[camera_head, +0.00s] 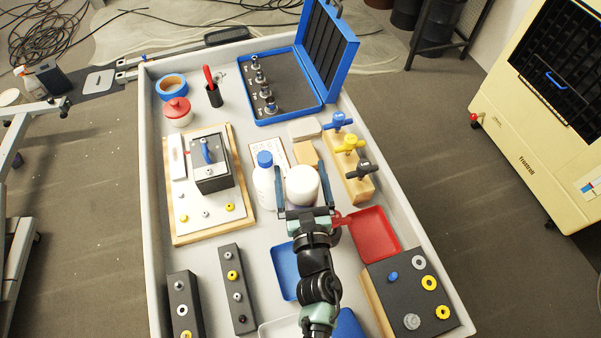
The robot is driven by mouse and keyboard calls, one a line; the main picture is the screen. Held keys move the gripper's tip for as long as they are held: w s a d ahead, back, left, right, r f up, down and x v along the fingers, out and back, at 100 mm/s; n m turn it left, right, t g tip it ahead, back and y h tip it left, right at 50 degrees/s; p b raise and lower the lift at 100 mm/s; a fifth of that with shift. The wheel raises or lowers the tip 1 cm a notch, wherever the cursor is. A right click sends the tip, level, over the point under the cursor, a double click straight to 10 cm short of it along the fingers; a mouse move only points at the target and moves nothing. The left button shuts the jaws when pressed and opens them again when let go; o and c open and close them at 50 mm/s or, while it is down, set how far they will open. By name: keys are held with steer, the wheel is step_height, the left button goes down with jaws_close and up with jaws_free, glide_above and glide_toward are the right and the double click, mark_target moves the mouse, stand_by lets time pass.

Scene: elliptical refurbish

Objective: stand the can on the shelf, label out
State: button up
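My gripper (301,181) is over the middle of the grey tray table, its two fingers wide apart. A plain white rounded cylinder (302,187) sits between the fingers, close to both; I cannot tell if they press on it or if it is lifted. It may be the can, but no label shows on it. Its lower part is hidden by my gripper. A white bottle with a blue cap (265,180) stands just left of the left finger. I see no clear shelf in this view.
The table rim (152,200) is raised. An open blue case (283,92) lies at the back. A wooden block with valves (349,180) and a red tray (374,235) are to the right.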

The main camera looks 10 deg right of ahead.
mark_target(305, 203)
steer(key=shift+r, duration=0.1)
steer(key=shift+r+p, duration=0.2)
steer(key=shift+p, duration=0.1)
steer(key=s, duration=0.3)
steer(key=s+b, duration=0.1)
steer(key=s, duration=0.3)
steer(key=s+b, duration=0.1)
steer(key=s, duration=0.3)
steer(key=shift+d+f, duration=0.15)
steer(key=shift+f, duration=0.15)
steer(key=shift+s+r+b, duration=0.15)
steer(key=shift+s+b, duration=0.15)
steer(key=shift+s, duration=0.25)
